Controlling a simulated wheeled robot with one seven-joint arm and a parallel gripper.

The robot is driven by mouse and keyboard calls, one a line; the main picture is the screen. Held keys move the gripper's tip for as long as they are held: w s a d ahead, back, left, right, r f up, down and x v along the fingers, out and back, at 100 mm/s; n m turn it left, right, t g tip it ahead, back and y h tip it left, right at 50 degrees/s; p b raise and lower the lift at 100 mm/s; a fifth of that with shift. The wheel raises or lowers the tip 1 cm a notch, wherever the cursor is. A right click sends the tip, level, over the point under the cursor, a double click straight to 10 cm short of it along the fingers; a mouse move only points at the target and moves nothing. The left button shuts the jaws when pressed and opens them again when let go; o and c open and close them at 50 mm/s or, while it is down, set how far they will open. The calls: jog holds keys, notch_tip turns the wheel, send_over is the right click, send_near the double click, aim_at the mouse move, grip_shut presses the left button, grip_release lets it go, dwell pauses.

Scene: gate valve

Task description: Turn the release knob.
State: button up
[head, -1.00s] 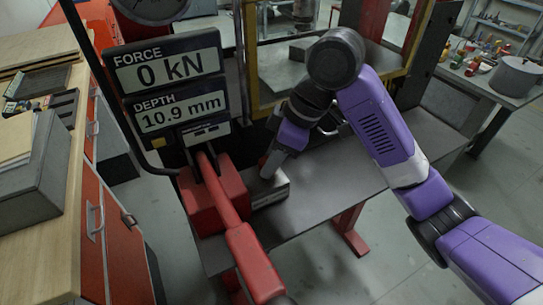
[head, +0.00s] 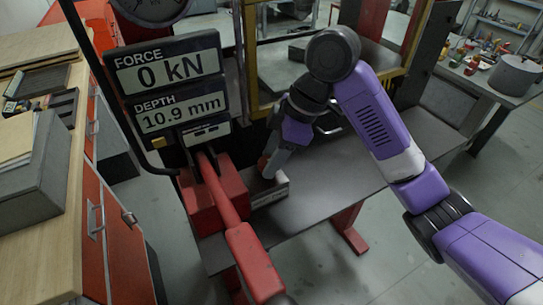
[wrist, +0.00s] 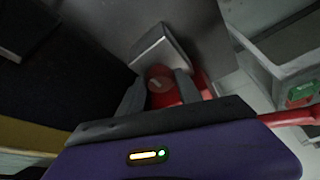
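The release knob (wrist: 159,78) is a round red knob with a pale mark on its face, seen in the wrist view in front of a grey metal block (wrist: 160,48). My gripper (wrist: 159,82) has one finger on each side of the knob, with what look like narrow gaps; contact is unclear. In the head view my gripper (head: 270,170) points down beside the grey block (head: 270,190) at the red press pump (head: 205,205). A small bit of red shows at the fingertips there; the fingers mostly hide the knob.
The display (head: 168,90) reads force 0 kN and depth 10.9 mm. A red lever (head: 250,260) slopes toward the front from the pump. A grey table (head: 320,175) has free room to the right. A wooden-topped red cabinet (head: 60,215) stands left.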

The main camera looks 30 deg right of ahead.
jog(key=shift+o, duration=1.3)
jog(key=shift+r, duration=0.1)
jog(key=v, duration=0.7)
jog(key=shift+d+r, duration=0.15)
jog(key=shift+r, duration=0.1)
jog(key=shift+s, duration=0.15)
